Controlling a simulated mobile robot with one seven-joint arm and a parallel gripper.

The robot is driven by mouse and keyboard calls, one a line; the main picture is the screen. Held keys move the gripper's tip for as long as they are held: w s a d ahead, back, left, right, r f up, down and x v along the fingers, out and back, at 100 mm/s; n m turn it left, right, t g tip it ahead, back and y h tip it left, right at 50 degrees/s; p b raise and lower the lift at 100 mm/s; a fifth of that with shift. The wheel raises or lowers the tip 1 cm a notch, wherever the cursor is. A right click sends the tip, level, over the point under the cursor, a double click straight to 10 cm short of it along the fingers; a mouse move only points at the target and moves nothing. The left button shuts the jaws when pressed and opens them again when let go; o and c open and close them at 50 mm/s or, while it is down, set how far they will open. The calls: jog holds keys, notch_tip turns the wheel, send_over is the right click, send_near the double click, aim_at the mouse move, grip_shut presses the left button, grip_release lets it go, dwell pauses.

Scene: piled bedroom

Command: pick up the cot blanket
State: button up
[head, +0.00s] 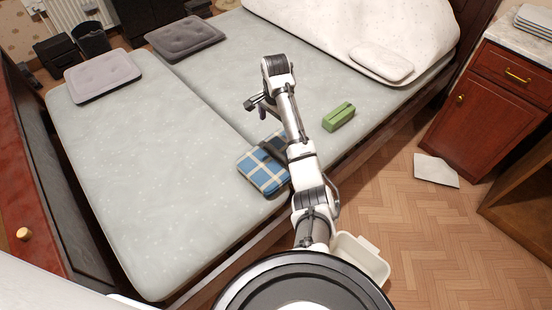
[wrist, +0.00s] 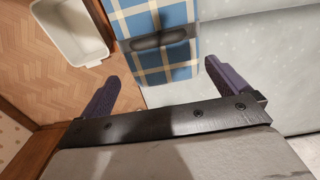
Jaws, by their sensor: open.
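The cot blanket looks to be the folded blue-and-cream plaid bundle (head: 259,178) with a dark grey band or handle across it. It lies on the pale mattress near the bed's front edge, partly hidden behind my arm in the head view. In the wrist view the plaid bundle (wrist: 157,62) is at the top centre, beyond my fingers. My gripper (head: 257,108) is open and empty above the mattress, farther back than the bundle. In the wrist view my gripper (wrist: 163,82) has its two purple fingers spread wide, apart from the bundle.
A green block (head: 339,118) lies on the mattress right of my arm. Grey cushions (head: 185,38) and a white duvet (head: 370,22) with a white pillow (head: 382,64) are farther back. A white bin (head: 362,258) stands on the floor below the bed edge. The left mattress is mostly clear.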

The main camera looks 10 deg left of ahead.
send_over(276, 150)
notch_tip(276, 150, down, 8)
jog(key=shift+f+b, duration=0.25)
jog(key=shift+b, duration=0.05)
jog(key=shift+s+f+p, duration=0.1)
jog(key=shift+f+p, duration=0.6)
jog(key=shift+f, duration=1.95)
jog(key=c, duration=1.2)
jog(key=shift+c, duration=0.4)
jog(key=shift+r, duration=0.2)
